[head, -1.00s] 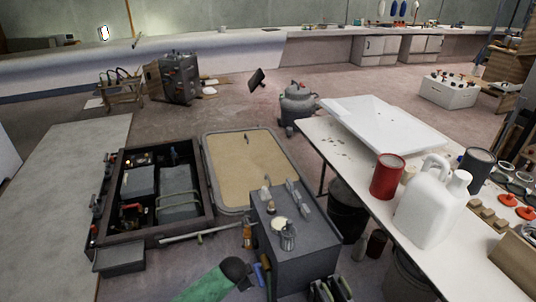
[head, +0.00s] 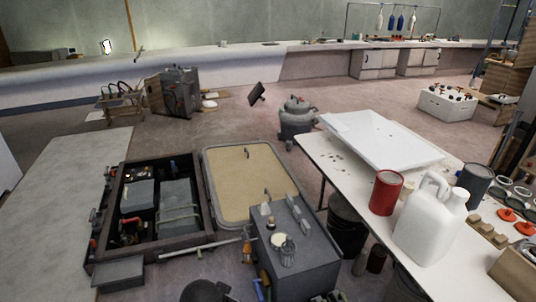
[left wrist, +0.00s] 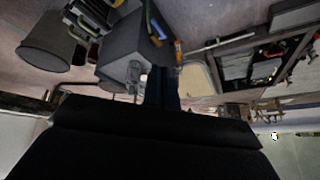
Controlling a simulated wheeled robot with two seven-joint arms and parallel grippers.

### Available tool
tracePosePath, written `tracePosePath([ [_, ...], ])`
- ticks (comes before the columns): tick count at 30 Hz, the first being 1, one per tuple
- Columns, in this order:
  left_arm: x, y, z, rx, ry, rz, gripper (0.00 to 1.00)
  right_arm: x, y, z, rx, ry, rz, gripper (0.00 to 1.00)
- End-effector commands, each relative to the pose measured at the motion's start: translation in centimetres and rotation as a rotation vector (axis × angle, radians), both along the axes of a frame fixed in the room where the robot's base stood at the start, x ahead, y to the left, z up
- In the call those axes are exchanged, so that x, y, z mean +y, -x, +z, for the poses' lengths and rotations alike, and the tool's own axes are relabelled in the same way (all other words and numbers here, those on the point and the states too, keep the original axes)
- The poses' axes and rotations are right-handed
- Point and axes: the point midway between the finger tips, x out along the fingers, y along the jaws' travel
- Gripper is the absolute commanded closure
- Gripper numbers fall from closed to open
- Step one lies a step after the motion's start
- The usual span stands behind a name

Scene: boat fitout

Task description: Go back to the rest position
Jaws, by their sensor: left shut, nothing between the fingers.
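My left gripper (left wrist: 162,90) shows in the left wrist view as dark fingers close together, with nothing between them. Its wide dark body fills the lower part of that view. The fingers touch nothing that I can see. In the head view only a dark rounded part of what looks like my own arm shows at the bottom edge, and the fingers are not visible there. My right gripper is in neither view.
A grey cabinet (head: 312,262) with small items on top stands close in front. Left of it are an open dark-framed hatch (head: 175,244) and a tan panel (head: 238,180). A white table (head: 312,146) with a white jug (head: 425,225) and red can (head: 386,192) is at right.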

Motion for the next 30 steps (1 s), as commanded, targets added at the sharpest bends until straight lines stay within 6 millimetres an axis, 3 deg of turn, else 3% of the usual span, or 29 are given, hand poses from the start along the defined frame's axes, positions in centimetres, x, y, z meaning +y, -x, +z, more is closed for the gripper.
tracePosePath([
  [8, 2.2, 7.6, -0.6, 0.086, 0.076, 0.115, 1.00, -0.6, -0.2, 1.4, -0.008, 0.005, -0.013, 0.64],
  [18, 2.6, 17.3, -5.2, 0.277, 0.110, 0.195, 1.00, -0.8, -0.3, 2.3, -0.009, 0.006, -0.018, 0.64],
  [24, 2.4, 20.4, -6.5, 0.332, 0.110, 0.199, 1.00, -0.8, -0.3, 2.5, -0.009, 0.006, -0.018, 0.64],
  [30, 2.4, 20.7, -6.7, 0.340, 0.109, 0.199, 1.00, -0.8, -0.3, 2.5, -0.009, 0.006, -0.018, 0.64],
])
